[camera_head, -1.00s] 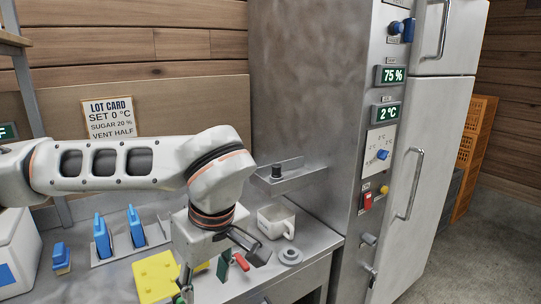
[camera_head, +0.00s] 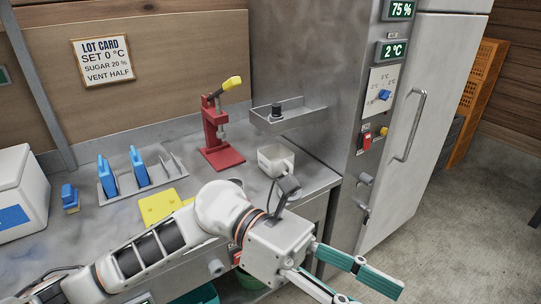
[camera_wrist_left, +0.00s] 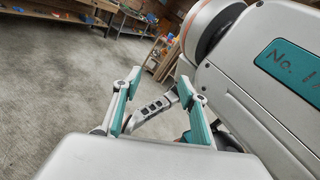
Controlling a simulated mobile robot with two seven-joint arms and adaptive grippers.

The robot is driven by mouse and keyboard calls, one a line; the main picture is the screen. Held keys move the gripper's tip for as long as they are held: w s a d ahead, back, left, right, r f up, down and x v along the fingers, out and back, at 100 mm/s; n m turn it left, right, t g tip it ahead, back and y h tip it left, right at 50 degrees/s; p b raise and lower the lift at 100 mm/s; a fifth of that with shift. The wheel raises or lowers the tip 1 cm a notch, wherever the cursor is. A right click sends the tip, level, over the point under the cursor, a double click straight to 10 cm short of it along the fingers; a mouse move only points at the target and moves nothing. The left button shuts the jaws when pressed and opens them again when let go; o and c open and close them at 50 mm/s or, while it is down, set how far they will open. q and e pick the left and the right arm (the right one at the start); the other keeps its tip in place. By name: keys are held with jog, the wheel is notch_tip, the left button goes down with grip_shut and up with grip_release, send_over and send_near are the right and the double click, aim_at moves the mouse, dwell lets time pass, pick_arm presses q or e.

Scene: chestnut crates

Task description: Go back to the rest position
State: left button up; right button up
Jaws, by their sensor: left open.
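My left gripper (camera_head: 372,293) reaches in from the lower left in the head view, in front of the counter's right end and above the floor. Its teal-padded fingers are spread, with nothing between them. In the left wrist view the same gripper (camera_wrist_left: 160,80) shows its fingers apart, with open floor beyond. My right gripper is not in the head view.
A tall steel cabinet (camera_head: 310,60) stands behind. Floor (camera_head: 460,230) at right is clear.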

pick_arm(q)
jog(key=w+a+r+n+t+h, duration=0.2)
jog(key=w+n+t+h, duration=0.35)
jog(key=n, duration=0.25)
jog(key=w+a+r+n+t+h, duration=0.1)
jog(key=w+r+n+t+h, duration=0.1)
jog(key=w+n+t+h, duration=0.45)
jog(key=w+a+f+n+t+y, duration=0.5)
jog(key=f+n+t+y, duration=0.15)
jog(key=n, duration=0.45)
jog(key=w+a+f+n+t+y, duration=0.55)
jog(key=f+n+t, duration=0.2)
jog(key=n, duration=0.45)
jog(key=s+a+f+n+y, duration=0.2)
jog(key=a+f+n+y, duration=0.3)
jog(key=f, duration=0.5)
jog(key=s+a+f+n+y, duration=0.1)
jog(key=a+f+n+y, duration=0.2)
jog(key=a+f+n, duration=0.5)
jog(key=s+a+f+n+g+y, duration=0.1)
jog(key=s+a+f+g, duration=0.1)
jog(key=s+f, duration=0.3)
jog(key=s+a+f+n+g+y, duration=0.1)
jog(key=s+f, duration=0.5)
jog(key=f, duration=0.6)
jog(key=a+g+y, duration=0.1)
jog(key=a+g, duration=0.1)
jog(key=a, duration=0.1)
jog(key=shift+s+y, duration=0.3)
